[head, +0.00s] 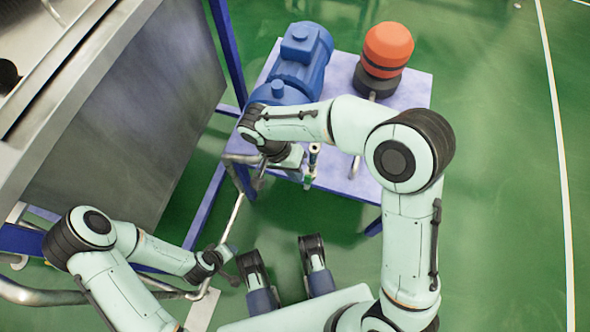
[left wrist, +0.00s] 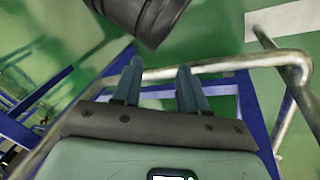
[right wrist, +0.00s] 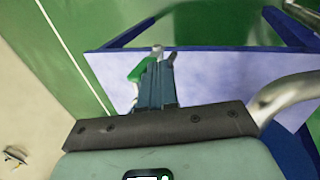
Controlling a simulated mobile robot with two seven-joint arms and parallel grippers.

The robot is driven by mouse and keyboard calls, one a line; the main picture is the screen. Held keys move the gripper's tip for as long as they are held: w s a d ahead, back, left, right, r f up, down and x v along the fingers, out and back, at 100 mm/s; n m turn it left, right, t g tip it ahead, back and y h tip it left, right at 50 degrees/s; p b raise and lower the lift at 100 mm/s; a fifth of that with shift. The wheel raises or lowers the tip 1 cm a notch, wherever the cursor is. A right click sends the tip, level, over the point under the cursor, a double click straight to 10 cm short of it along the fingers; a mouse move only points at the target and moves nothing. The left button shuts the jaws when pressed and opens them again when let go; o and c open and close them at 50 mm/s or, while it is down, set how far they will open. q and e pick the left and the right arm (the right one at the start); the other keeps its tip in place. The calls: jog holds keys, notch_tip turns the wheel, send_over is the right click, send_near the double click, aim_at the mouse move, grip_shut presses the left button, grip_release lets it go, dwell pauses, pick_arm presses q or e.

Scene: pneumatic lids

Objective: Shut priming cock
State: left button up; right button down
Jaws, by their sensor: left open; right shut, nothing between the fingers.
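The priming cock is a small valve with a green handle (right wrist: 141,67) and a pale metal end. In the right wrist view it shows right at my fingertips, and the fingers hide part of it. In the head view its green part (head: 308,182) stands over the front of the table. My right gripper (right wrist: 161,62) is shut with nothing between the fingers, beside the green handle. Whether they touch I cannot tell. My left gripper (left wrist: 158,72) is open, low and to the left, with a bent metal pipe (left wrist: 225,65) showing by its fingers.
A blue motor pump (head: 298,65) and an orange-topped unit (head: 387,48) stand on the pale blue-framed table (head: 415,92). A large metal tank (head: 140,115) stands to the left. Metal pipes (head: 233,215) run near my left arm. Green floor to the right is clear.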

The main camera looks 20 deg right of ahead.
jog(key=shift+s+d+r+p, duration=0.2)
jog(key=shift+s+d+p, duration=0.1)
jog(key=shift+d+p, duration=0.2)
jog(key=shift+s+d+r+p, duration=0.2)
jog(key=shift+s+d+p, duration=0.1)
jog(key=shift+d+p, duration=0.2)
pick_arm(q)
jog(key=s, duration=0.1)
jog(key=s+d+r, duration=0.1)
jog(key=r, duration=0.1)
jog(key=shift+s+d+g, duration=0.25)
jog(key=shift+s+g, duration=0.15)
pick_arm(e)
jog(key=shift+a+f, duration=0.1)
pick_arm(q)
jog(key=s+d+r+g+h+p, duration=0.1)
jog(key=s+d+r+p, duration=0.1)
jog(key=s+r+p, duration=0.1)
jog(key=shift+s+d+r+m+g, duration=0.2)
jog(key=shift+s+r+m+g, duration=0.25)
jog(key=shift+s, duration=0.6)
pick_arm(e)
jog(key=v, duration=1.3)
pick_arm(q)
jog(key=shift+r, duration=0.1)
